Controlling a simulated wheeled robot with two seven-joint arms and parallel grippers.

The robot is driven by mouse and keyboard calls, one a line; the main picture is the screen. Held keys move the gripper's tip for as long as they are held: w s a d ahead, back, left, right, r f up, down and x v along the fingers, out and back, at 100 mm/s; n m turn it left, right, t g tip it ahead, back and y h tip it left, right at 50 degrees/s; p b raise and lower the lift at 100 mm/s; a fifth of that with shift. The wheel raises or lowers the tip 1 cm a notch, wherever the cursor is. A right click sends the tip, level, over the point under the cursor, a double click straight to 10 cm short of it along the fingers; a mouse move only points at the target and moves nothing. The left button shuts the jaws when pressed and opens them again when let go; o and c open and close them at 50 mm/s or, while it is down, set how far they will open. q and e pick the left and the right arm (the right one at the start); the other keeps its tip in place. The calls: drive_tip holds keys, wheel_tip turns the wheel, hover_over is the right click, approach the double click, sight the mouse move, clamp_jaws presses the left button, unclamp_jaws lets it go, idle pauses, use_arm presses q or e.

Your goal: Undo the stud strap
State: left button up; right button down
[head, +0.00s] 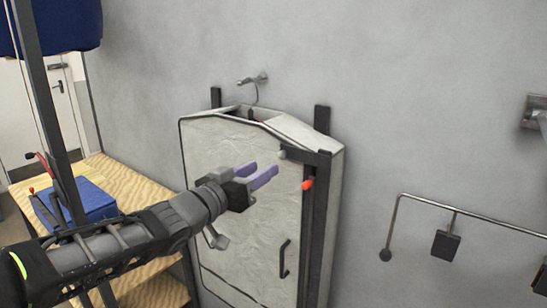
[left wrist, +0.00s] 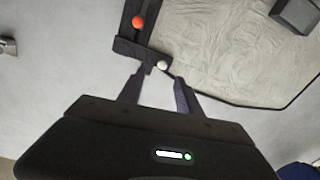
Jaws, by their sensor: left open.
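A pale grey garment bag (head: 225,150) with dark edging hangs against the wall. A short black strap (head: 305,156) crosses its upper right corner, with a small pale stud (head: 284,155) at its left end. A red-orange tab (head: 307,184) sits just below the strap. My left gripper (head: 260,169), with purple fingers, is open and empty in front of the bag, a little left of the stud. In the left wrist view, the stud (left wrist: 163,65) lies just beyond and between the open fingertips (left wrist: 160,77); I cannot tell whether they touch. The strap (left wrist: 133,45) also shows there. My right gripper is out of view.
A black handle (head: 285,258) is on the bag's front. A metal rail (head: 440,204) with dark hanging blocks is on the right wall. A wall hook (head: 252,79) is above the bag.

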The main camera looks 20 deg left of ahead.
sight(280, 156)
use_arm(q)
drive_tip(key=x, duration=0.2)
drive_tip(key=p+x, duration=0.1)
drive_tip(key=x, duration=0.5)
drive_tip(key=shift+w+a+f+p, duration=0.1)
drive_tip(key=shift+a+f+p, duration=0.15)
drive_tip(key=shift+p, duration=0.15)
clamp_jaws()
idle(1.2)
